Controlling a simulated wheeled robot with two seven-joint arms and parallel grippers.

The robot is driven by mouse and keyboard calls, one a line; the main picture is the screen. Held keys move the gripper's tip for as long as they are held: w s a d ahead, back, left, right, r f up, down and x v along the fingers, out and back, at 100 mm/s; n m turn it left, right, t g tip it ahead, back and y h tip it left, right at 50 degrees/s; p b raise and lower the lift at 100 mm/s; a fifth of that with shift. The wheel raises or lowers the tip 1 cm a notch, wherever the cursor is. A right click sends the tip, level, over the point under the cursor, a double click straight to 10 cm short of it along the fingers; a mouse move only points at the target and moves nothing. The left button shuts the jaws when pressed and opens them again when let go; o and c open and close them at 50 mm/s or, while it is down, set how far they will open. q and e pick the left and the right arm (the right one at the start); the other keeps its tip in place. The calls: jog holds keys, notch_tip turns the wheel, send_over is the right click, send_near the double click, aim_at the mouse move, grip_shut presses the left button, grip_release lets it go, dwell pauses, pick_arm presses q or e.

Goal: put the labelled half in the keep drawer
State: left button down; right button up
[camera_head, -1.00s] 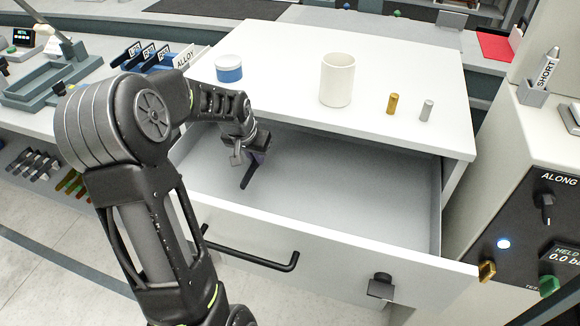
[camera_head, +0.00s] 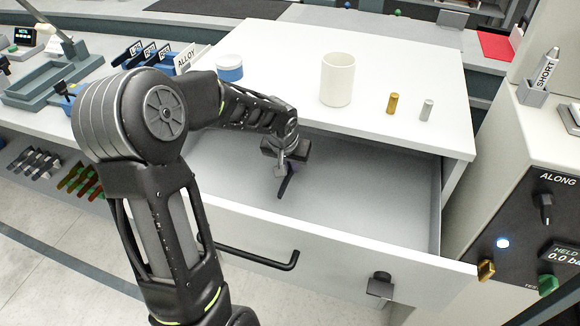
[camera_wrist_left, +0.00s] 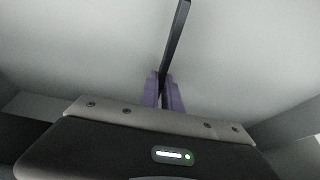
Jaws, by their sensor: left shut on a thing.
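My left gripper (camera_head: 283,168) is over the open drawer (camera_head: 370,190), shut on a thin dark piece (camera_head: 285,185). The piece points down toward the drawer floor; whether it touches the floor I cannot tell. In the left wrist view the dark piece (camera_wrist_left: 175,45) stands out beyond the purple-tinged fingertips (camera_wrist_left: 164,92). No label can be read on it. The drawer is pulled out of a white cabinet, and its floor looks bare apart from the piece. My right gripper is not in view.
On the cabinet top (camera_head: 280,80) stand a blue-and-white tub (camera_head: 229,68), a white cup (camera_head: 337,80), a brass cylinder (camera_head: 392,103) and a silver cylinder (camera_head: 427,110). A control panel (camera_head: 535,225) stands at the right. The drawer's right part is free.

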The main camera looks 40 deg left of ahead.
pick_arm(q)
jog(key=shift+s+a+f, duration=0.1)
jog(key=shift+a+f, duration=0.15)
jog(key=shift+f, duration=0.3)
jog(key=c, duration=1.6)
grip_release()
jog(key=shift+f, duration=0.15)
jog(key=shift+o, duration=0.2)
jog(key=v, duration=1.2)
jog(key=shift+d, duration=0.1)
